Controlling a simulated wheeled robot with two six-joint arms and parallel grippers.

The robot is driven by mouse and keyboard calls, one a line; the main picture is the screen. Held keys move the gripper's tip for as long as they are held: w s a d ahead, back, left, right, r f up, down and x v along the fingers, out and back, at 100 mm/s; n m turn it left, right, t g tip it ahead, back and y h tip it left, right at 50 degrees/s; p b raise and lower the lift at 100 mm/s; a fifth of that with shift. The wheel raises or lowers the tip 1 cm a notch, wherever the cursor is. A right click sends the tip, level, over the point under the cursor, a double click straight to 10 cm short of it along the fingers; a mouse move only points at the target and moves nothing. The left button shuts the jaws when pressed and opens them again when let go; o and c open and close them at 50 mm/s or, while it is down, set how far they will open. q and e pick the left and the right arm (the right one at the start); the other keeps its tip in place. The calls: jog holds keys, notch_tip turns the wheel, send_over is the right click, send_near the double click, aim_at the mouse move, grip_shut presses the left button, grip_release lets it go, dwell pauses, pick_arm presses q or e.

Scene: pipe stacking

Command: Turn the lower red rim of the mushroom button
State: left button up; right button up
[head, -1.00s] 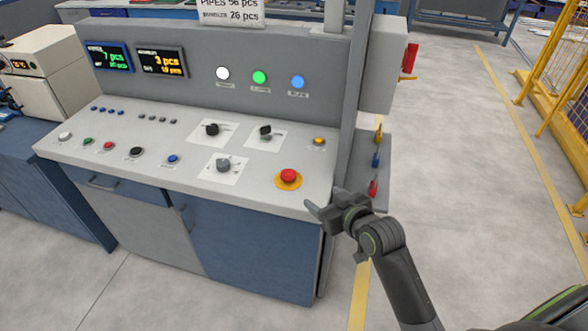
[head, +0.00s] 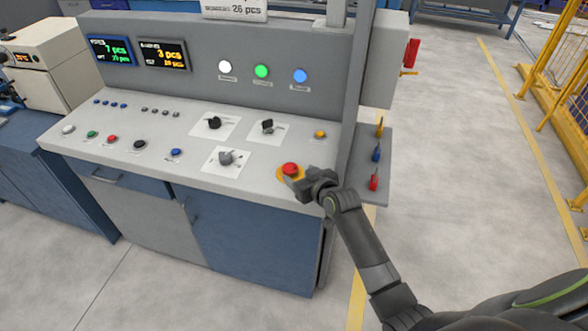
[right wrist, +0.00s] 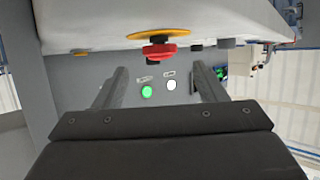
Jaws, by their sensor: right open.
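The red mushroom button (head: 290,168) sits on a yellow disc (head: 281,174) at the right front of the sloped console top. My right gripper (head: 297,181) is at the console's right front edge, close beside the button and partly covering the disc. In the right wrist view the button (right wrist: 159,52) shows upside down, with the yellow disc (right wrist: 159,36) above it. The two open fingers (right wrist: 159,85) stand left and right of it in the picture, with nothing between them. Contact with the rim does not show. My left gripper is out of view.
Rotary switches (head: 226,157) and a yellow button (head: 320,134) share the grey console top (head: 255,184). A grey post (head: 355,110) rises at its right edge. A side shelf (head: 374,155) holds red, blue and yellow items. Open floor lies to the right.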

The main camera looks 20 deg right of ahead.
aim_at(292, 169)
jog(key=shift+x, duration=2.45)
jog(key=shift+s, duration=0.1)
jog(key=c, duration=1)
